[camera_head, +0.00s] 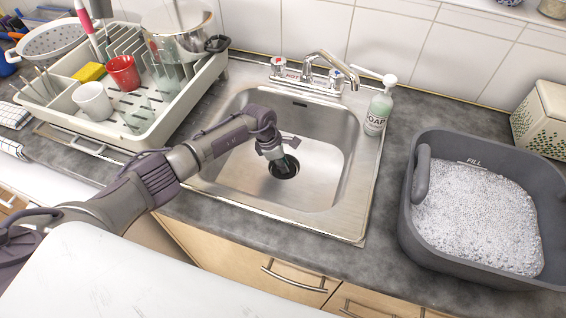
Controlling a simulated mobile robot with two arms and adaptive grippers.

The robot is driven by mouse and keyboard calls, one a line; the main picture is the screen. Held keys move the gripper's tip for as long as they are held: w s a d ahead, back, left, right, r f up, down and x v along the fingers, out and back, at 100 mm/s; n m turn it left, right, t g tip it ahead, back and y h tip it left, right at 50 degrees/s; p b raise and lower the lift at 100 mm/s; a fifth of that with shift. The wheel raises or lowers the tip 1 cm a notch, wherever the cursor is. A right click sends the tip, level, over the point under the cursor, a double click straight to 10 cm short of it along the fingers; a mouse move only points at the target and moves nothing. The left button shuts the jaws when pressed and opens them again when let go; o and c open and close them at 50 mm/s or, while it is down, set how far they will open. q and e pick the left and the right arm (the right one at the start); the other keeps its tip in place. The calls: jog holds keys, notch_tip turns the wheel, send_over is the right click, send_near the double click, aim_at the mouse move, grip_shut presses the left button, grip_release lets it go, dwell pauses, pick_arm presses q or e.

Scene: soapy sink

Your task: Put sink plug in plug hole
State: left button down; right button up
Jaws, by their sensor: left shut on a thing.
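The steel sink (335,190) is set in the grey counter, and its basin looks empty of water. The dark round plug hole (284,171) is in the basin floor. My left arm reaches in from the left, and my left gripper (281,157) points down over the plug hole. It is shut on a small dark thing, seemingly the sink plug, mostly hidden by the fingers and dark against the hole. I cannot tell whether the plug touches the hole or hangs above it. My right gripper is not in view.
The faucet (325,68) stands at the sink's back edge, with a green soap bottle (379,108) to its right. A dish rack (150,125) with cups and a pot is at left. A grey tub (415,225) of suds is at right.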

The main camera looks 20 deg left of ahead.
pick_arm(q)
jog(key=shift+f, duration=0.15)
jog(key=c, duration=1.2)
grip_release()
jog(key=shift+o, duration=0.2)
jog(key=shift+r, duration=0.2)
